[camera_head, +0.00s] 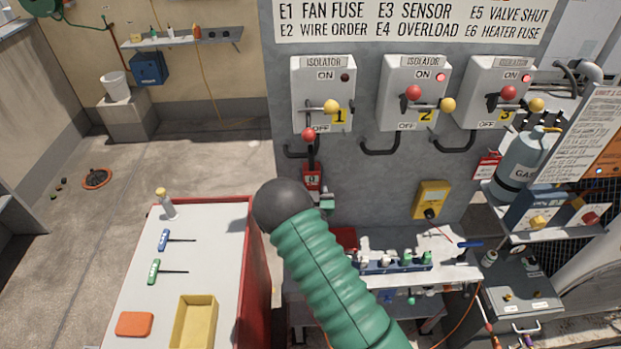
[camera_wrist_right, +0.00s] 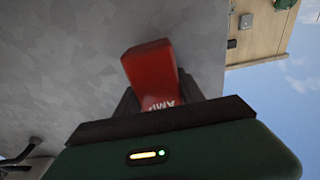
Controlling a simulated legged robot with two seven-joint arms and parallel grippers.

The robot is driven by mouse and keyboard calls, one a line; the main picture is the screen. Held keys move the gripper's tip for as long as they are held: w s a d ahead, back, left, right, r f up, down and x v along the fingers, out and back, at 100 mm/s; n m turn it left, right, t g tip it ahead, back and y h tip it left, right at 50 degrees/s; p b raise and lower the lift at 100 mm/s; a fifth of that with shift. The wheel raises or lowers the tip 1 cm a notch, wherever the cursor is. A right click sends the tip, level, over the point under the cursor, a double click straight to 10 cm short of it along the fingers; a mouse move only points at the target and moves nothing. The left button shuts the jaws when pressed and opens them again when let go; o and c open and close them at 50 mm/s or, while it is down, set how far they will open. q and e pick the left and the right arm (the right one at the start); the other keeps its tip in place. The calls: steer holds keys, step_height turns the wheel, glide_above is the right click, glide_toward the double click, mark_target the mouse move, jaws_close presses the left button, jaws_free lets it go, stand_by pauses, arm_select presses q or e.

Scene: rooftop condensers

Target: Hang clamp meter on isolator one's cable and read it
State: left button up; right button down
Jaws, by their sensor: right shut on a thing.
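The red clamp meter (camera_wrist_right: 152,70), with part of the lettering "AMP" showing, is between the dark fingers of my right gripper (camera_wrist_right: 165,98), which is shut on it. In the head view the red meter (camera_head: 312,176) is upright just below isolator one (camera_head: 322,92), with my right gripper (camera_head: 326,201) at its lower end, partly hidden by my green arm. The black cable (camera_head: 299,154) of isolator one runs beside the meter's top; I cannot tell whether the jaw is around it. My left gripper is out of view.
Isolators two (camera_head: 414,90) and three (camera_head: 497,90) have lit red lamps. A yellow box (camera_head: 431,199) is on the cabinet, above a cluttered shelf (camera_head: 455,270).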

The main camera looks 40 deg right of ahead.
steer(key=shift+a+r, duration=0.15)
steer(key=shift+a, duration=0.4)
steer(key=c, duration=1.1)
jaws_free()
steer(key=shift+a, duration=0.25)
steer(key=o, duration=0.4)
steer(key=shift+a+r, duration=0.15)
steer(key=shift+a, duration=0.05)
steer(key=shift+o, duration=0.2)
steer(key=shift+s+d+f, duration=0.1)
steer(key=shift+d+f, duration=0.1)
steer(key=shift+d, duration=0.3)
steer(key=shift+s+f, duration=0.1)
steer(key=shift+f, duration=0.05)
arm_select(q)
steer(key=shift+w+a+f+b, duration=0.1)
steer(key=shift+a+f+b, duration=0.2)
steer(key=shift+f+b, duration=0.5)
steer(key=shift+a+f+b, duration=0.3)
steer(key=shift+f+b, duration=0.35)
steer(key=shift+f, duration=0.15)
arm_select(e)
steer(key=v, duration=1.6)
steer(key=shift+s+a, duration=0.15)
steer(key=shift+a, duration=0.05)
